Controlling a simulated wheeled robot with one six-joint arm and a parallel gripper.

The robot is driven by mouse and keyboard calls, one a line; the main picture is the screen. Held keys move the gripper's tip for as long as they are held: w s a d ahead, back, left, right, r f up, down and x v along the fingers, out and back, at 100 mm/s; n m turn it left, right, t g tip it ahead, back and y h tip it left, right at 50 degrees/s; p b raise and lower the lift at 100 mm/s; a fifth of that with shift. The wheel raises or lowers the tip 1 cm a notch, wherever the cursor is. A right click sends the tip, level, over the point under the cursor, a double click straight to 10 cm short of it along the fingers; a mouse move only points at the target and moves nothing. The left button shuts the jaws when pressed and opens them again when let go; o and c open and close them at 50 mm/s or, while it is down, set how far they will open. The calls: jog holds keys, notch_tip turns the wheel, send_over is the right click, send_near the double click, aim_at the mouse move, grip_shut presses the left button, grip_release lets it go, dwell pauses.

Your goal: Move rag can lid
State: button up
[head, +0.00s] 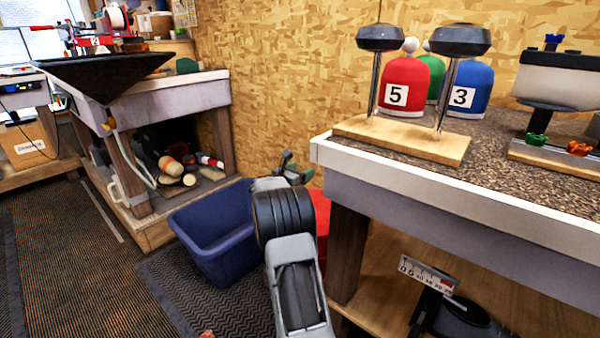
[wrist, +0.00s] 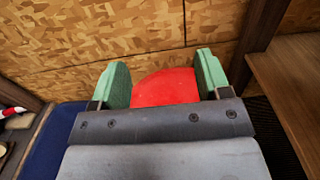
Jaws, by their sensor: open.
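A red rounded thing, which looks like the rag can's lid (wrist: 165,86), shows between my two green fingers in the wrist view. My gripper (wrist: 160,72) is open, with one finger at each side of the red top. I cannot tell whether the fingers touch it. In the head view the red can (head: 322,218) stands on the floor between the blue bin and the right bench, mostly hidden by my arm. My gripper (head: 292,168) shows there, small, just above and behind my wrist. The lid's edge and handle, if any, are hidden.
A blue bin (head: 215,245) stands left of the can. The right bench (head: 450,195) has a pale overhanging edge and wooden leg close beside my arm. A chipboard wall (head: 290,60) rises behind. The floor (head: 70,270) at left is clear.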

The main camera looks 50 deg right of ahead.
grip_shut()
dwell(0.5)
jog(key=c, duration=1.2)
grip_release()
jog(key=o, duration=1.8)
jog(key=s+a+p, duration=0.1)
jog(key=a+p, duration=0.3)
jog(key=a, duration=0.9)
jog(key=shift+a, duration=0.4)
